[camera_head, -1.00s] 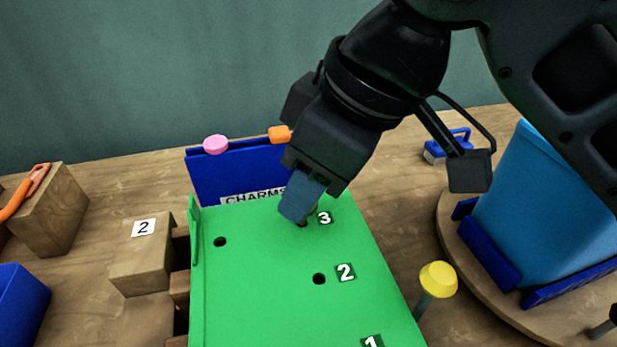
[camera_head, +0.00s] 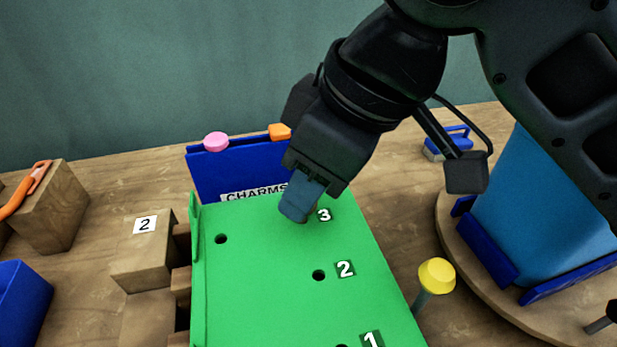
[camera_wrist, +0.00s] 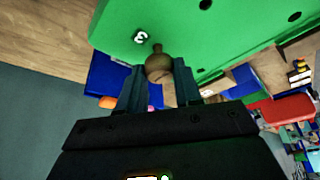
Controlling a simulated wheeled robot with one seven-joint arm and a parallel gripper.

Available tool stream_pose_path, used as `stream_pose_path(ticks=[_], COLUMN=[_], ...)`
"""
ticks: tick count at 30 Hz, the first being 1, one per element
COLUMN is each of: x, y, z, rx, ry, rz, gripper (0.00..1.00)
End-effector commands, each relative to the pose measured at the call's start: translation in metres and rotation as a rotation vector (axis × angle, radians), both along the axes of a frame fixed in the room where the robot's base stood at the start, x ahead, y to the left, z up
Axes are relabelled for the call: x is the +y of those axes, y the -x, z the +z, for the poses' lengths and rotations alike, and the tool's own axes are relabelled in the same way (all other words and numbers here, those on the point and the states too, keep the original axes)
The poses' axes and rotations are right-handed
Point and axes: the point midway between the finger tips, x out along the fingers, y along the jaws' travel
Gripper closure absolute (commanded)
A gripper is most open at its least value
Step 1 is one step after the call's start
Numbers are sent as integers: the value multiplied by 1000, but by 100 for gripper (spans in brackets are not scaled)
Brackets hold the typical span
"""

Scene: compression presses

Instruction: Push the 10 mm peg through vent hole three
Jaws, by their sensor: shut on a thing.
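The green board (camera_head: 260,290) bears holes beside labels 1, 2 and 3. My gripper (camera_head: 297,212) is over the hole by label 3 (camera_head: 324,214), and its fingers hide that hole in the head view. In the wrist view my gripper (camera_wrist: 163,75) is shut on a brownish peg with a round knob (camera_wrist: 158,66). The peg's narrow tip points at the green board near the label 3 (camera_wrist: 140,38). I cannot tell whether the tip is in the hole. The hole by label 2 (camera_head: 318,275) is open and empty.
A blue bin marked CHARMS (camera_head: 235,175) stands behind the board, with pink (camera_head: 215,141) and orange (camera_head: 279,132) knobs at its top. A yellow-capped post (camera_head: 437,275) and a large blue container (camera_head: 545,200) stand right. A wooden block labelled 2 (camera_head: 145,255) stands left.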

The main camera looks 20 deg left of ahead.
Motion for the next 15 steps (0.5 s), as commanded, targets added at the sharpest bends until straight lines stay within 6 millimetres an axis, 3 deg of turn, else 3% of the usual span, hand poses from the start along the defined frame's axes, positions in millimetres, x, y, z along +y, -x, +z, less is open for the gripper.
stream_pose_path(ticks=[15], x=[0], y=[0], z=[25], rx=[0], ry=[-1], rz=[0], gripper=[88])
